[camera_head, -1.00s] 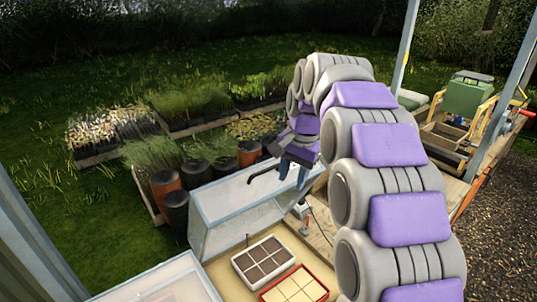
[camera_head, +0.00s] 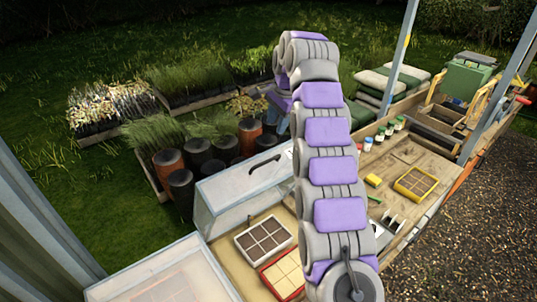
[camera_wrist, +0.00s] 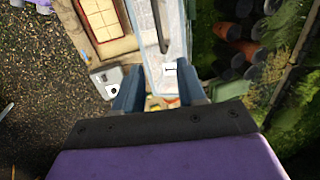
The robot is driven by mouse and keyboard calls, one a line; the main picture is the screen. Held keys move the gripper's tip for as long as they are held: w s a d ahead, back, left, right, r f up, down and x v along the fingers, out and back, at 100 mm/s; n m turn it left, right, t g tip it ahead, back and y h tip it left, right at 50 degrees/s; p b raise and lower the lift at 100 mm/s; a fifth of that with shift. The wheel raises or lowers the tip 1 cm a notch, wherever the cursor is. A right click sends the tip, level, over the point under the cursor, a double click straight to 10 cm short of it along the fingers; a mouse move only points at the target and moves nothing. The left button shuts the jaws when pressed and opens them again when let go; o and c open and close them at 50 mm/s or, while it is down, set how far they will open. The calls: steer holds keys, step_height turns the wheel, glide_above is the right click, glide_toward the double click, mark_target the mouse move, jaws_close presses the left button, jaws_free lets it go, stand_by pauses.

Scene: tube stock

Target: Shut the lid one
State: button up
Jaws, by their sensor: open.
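A clear lid with a pale frame (camera_head: 228,197) stands raised behind the seed trays, with a dark bar handle (camera_head: 265,165) at its top edge. In the wrist view the lid (camera_wrist: 168,35) lies ahead of the fingers, with the dark handle (camera_wrist: 161,28) along it. My gripper (camera_head: 280,112) is above and behind the lid's right part, apart from it, with the arm partly covering it. In the wrist view my gripper (camera_wrist: 160,92) has its two blue fingers spread with nothing held between them.
A grey cell tray (camera_head: 263,240) and a red-rimmed tray (camera_head: 284,274) sit in front of the lid. A second clear-topped frame (camera_head: 165,278) is at front left. Dark and orange pots (camera_head: 180,190) stand behind. A yellow tray (camera_head: 416,184) lies on the bench at right.

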steer(key=b, duration=0.5)
glide_toward(268, 160)
steer(key=shift+p+x, duration=0.45)
steer(key=shift+x, duration=3.65)
steer(key=shift+c, duration=0.2)
jaws_close()
